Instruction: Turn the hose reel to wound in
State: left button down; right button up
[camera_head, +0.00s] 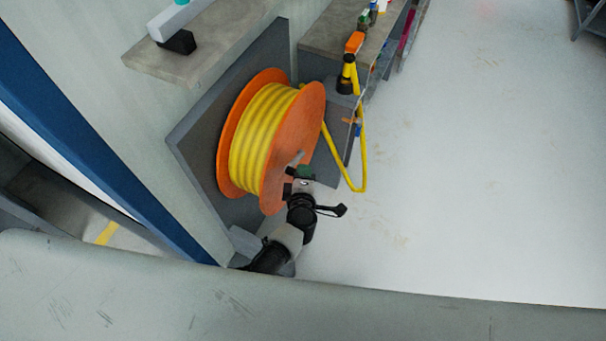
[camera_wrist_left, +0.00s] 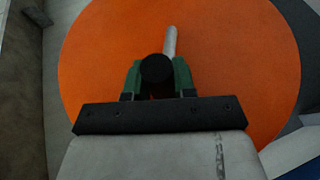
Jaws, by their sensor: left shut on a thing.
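The hose reel has orange flanges (camera_head: 295,135) and yellow hose (camera_head: 262,128) wound on it, mounted on a dark grey panel (camera_head: 190,130). Its outer flange fills much of the left wrist view (camera_wrist_left: 110,50). A grey crank arm (camera_wrist_left: 171,42) crosses the flange to a black round handle (camera_wrist_left: 157,68). My left gripper (camera_head: 304,172) is at the lower part of the outer flange; its green fingers are shut on the black handle. In the head view the gripper mostly hides the handle. My right gripper is not in view.
A loop of yellow hose (camera_head: 362,165) hangs from the reel up to an orange and black nozzle (camera_head: 347,72) on a grey box. A shelf (camera_head: 205,45) juts out above the reel, and a bench (camera_head: 325,38) stands behind. The pale floor (camera_head: 480,170) at right is clear.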

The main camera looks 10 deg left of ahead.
pick_arm(q)
jog(key=c, duration=0.9)
grip_release()
jog(key=shift+s, duration=0.1)
jog(key=p+v, duration=0.2)
jog(key=v, duration=0.8)
jog(key=shift+s+d+r, duration=0.15)
jog(key=shift+s+r, duration=0.05)
jog(key=shift+s, duration=0.05)
